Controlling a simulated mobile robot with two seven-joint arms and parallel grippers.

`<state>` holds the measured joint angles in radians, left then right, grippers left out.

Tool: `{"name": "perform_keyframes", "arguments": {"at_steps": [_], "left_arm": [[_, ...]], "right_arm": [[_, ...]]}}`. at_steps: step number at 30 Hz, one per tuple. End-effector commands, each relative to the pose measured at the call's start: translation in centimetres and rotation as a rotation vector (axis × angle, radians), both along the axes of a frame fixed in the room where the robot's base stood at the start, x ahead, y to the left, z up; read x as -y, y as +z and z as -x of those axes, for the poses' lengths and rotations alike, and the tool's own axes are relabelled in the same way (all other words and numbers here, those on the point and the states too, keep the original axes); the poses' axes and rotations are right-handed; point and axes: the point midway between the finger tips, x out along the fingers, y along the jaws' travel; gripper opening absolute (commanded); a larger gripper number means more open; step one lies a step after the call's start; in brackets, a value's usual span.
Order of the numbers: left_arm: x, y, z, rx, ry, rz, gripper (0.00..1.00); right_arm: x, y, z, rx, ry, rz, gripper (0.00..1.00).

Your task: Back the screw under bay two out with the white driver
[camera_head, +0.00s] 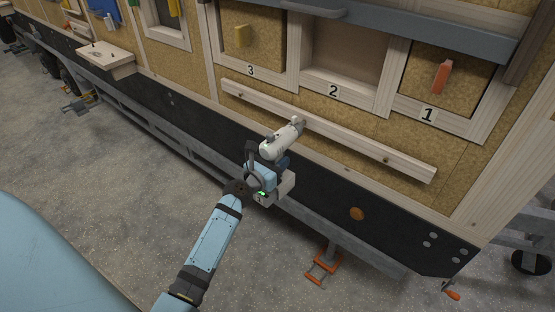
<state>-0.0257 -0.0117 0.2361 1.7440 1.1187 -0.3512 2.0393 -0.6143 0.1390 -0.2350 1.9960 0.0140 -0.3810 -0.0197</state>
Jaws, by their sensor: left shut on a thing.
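The white driver (283,141) is held by my left gripper (281,161), which is shut on it. The driver points up and away toward the wooden rail (345,142) under the bays. Its front end overlaps the rail below and left of the number 2 label; I cannot tell whether it touches. Bay two (347,53) is an open, empty recess. The screw under it is not distinguishable, and the driver covers that part of the rail. My right gripper is out of view.
Bay three (264,49) has a panel with a yellow handle, bay one (456,74) one with an orange handle. A grey bar (400,27) crosses above the bays. Screw heads show at the rail's left (240,94) and right (386,159). An orange jack (322,264) stands below.

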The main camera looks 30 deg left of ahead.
Motion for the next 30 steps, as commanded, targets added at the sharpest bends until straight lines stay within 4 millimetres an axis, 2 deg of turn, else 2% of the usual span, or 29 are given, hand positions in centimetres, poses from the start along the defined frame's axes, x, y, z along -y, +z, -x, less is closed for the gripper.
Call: {"name": "perform_keyframes", "arguments": {"at_steps": [1, 30], "left_arm": [[-0.05, 0.53, -0.19, 0.009, 0.002, 0.000, 0.00], [-0.12, 0.71, 0.55, 0.012, 0.002, 0.000, 0.00]], "right_arm": [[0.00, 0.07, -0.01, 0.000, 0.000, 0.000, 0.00], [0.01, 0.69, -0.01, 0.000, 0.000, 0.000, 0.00]]}}
